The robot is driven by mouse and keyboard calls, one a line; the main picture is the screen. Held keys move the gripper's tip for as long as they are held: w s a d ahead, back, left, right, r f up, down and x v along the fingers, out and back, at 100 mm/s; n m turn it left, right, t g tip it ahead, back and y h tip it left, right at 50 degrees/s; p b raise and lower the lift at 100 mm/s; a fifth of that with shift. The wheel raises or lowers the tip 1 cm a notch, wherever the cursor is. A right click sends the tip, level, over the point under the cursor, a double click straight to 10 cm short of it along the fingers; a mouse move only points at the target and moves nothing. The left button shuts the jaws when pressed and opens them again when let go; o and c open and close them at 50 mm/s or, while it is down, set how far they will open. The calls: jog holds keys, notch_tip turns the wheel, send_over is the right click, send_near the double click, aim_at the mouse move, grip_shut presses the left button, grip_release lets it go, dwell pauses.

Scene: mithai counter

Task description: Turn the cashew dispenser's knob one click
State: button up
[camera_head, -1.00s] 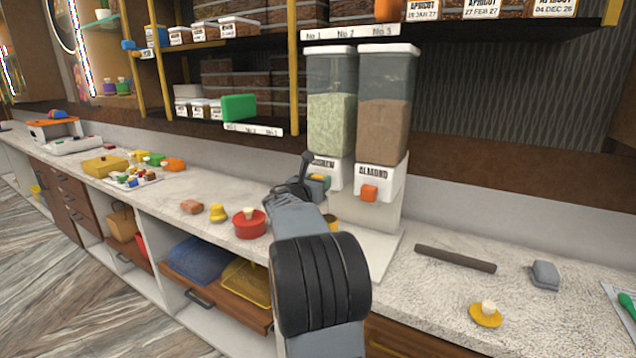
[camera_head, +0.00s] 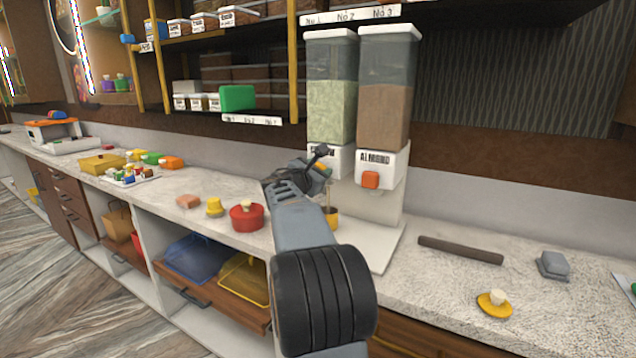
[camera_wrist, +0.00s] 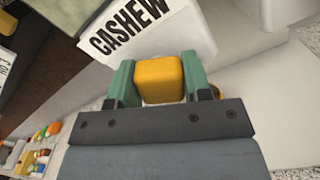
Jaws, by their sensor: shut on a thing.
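The cashew dispenser (camera_head: 332,98) stands on the counter, a clear bin of pale green-beige contents with a white front. Its CASHEW label (camera_wrist: 130,22) shows in the wrist view, tilted in the picture. Its yellow-orange knob (camera_wrist: 159,80) sits between the two green fingers of my gripper (camera_wrist: 158,84), which is shut on it. In the head view my gripper (camera_head: 318,172) is in front of the dispenser's lower front and hides most of the knob. A small yellow cup (camera_head: 331,217) stands beneath, partly hidden by my arm.
The almond dispenser (camera_head: 385,100), with an orange knob (camera_head: 370,180), stands close on the right. A red pot (camera_head: 247,217) is to the left. A dark bar (camera_head: 460,250) and a yellow lid (camera_head: 494,305) lie on the right counter (camera_head: 430,285).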

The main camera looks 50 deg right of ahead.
jog(key=m+b, duration=0.6)
jog(key=shift+s+f+b, duration=0.1)
jog(key=shift+f+b, duration=0.25)
jog(key=m+b, duration=0.3)
jog(key=m, duration=0.1)
jog(key=shift+m, duration=0.3)
jog(key=shift+r+m+b, duration=0.1)
jog(key=shift+m+b, duration=0.85)
jog(key=shift+m, duration=0.05)
jog(key=o, duration=0.9)
jog(key=shift+a, duration=0.1)
jog(key=b+v, duration=0.1)
jog(key=v, duration=1.2)
jog(key=shift+s+a, duration=0.1)
jog(key=shift+a, duration=0.2)
